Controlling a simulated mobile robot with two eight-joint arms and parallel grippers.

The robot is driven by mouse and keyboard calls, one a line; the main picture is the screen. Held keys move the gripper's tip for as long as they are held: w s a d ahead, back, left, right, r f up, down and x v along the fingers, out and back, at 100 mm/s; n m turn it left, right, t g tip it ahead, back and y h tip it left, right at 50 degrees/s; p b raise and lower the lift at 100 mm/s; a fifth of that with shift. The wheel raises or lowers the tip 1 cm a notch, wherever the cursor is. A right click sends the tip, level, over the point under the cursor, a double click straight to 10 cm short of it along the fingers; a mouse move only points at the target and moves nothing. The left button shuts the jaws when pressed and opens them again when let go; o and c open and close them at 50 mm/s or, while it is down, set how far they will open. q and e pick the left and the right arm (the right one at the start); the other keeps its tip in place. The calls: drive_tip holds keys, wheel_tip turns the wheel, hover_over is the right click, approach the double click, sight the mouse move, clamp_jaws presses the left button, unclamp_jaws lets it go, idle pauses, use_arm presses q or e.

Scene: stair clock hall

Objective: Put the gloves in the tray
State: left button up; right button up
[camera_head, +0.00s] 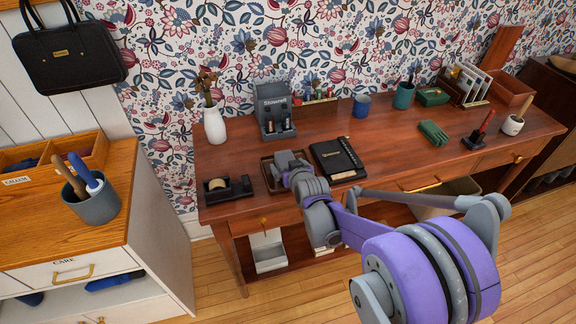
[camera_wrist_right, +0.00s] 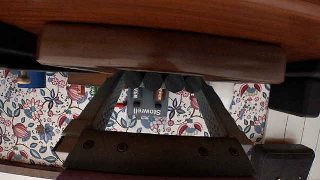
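The green gloves (camera_head: 433,133) lie on the right part of the wooden desk, apart from my gripper. The dark brown tray (camera_head: 267,181) sits on the desk left of the black notebook, partly hidden by my right gripper. My right gripper (camera_head: 288,160) is over or in the tray; its exact height is unclear. In the right wrist view its dark fingertips (camera_wrist_right: 162,82) are close together with nothing visible between them. A brown wooden edge (camera_wrist_right: 160,50) crosses just beyond them. My left gripper is not in view.
Near the tray are a tape dispenser (camera_head: 229,189), a black notebook (camera_head: 337,160), a white vase (camera_head: 215,126) and a grey Stowrell unit (camera_head: 273,108). Desk between notebook and gloves is clear.

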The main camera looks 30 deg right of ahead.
drive_tip(key=shift+r, duration=0.15)
drive_tip(key=shift+s+r, duration=0.2)
drive_tip(key=shift+s, duration=0.05)
drive_tip(key=p+v, duration=0.2)
drive_tip(key=v, duration=0.9)
drive_tip(key=shift+s+a, duration=0.1)
drive_tip(key=shift+s, duration=0.1)
drive_tip(key=s+a+f+n+g+y, duration=0.1)
drive_tip(key=s+a+f+g, duration=0.2)
drive_tip(key=s+a, duration=0.3)
drive_tip(key=s+a+f+n+g+y, duration=0.1)
drive_tip(key=s+a, duration=0.5)
drive_tip(key=s, duration=0.8)
wheel_tip(320, 180, down, 2)
drive_tip(key=g+y, duration=0.1)
drive_tip(key=g, duration=0.1)
drive_tip(key=shift+s+a+n+g, duration=0.25)
drive_tip(key=shift+s+n+g, duration=0.05)
drive_tip(key=shift+n+g, duration=0.1)
